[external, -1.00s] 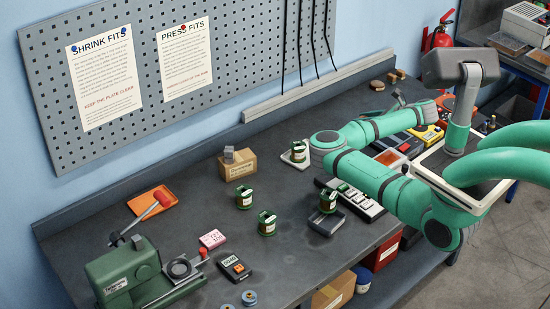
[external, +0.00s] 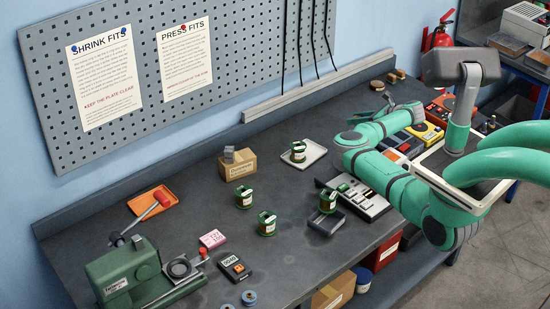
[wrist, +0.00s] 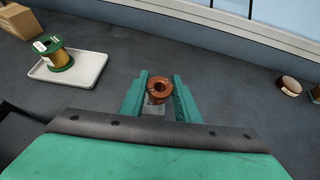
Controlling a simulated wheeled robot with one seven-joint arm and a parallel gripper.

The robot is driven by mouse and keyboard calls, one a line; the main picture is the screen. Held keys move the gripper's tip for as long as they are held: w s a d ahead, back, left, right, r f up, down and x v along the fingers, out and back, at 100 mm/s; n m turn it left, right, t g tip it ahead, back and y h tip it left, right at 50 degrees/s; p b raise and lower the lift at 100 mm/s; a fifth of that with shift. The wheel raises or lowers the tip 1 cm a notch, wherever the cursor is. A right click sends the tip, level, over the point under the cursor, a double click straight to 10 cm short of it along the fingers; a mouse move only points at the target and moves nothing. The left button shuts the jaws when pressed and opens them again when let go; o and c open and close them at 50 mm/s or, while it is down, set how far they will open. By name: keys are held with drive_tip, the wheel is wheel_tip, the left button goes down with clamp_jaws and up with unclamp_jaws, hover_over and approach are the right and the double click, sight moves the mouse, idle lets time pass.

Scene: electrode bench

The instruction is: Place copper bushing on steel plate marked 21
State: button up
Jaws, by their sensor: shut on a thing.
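A copper-coloured ring, the copper bushing (wrist: 159,96), sits between the two teal fingers of my gripper (wrist: 160,86). The fingers are shut on it, one on each side, and its round hole faces the camera. In the external view my wrist (external: 405,112) is over the back right of the bench, and I cannot make out the bushing there. No plate with a readable 21 shows. Several green-ended copper spools with pale tags stand on the bench, one (external: 298,152) on a pale tray (external: 315,155). That tray (wrist: 90,76) also shows left of my gripper in the wrist view.
A cardboard box (external: 238,168) stands left of the tray. Round brown pieces (wrist: 289,86) lie right of my gripper in the wrist view. Dark bench between tray and brown pieces is clear.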

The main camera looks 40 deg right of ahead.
drive_tip(key=shift+w+d+f, duration=0.3)
drive_tip(key=shift+w+f, duration=0.2)
drive_tip(key=shift+f, duration=1.75)
drive_tip(key=shift+f, duration=0.1)
drive_tip(key=o, duration=1.1)
drive_tip(key=v, duration=1.2)
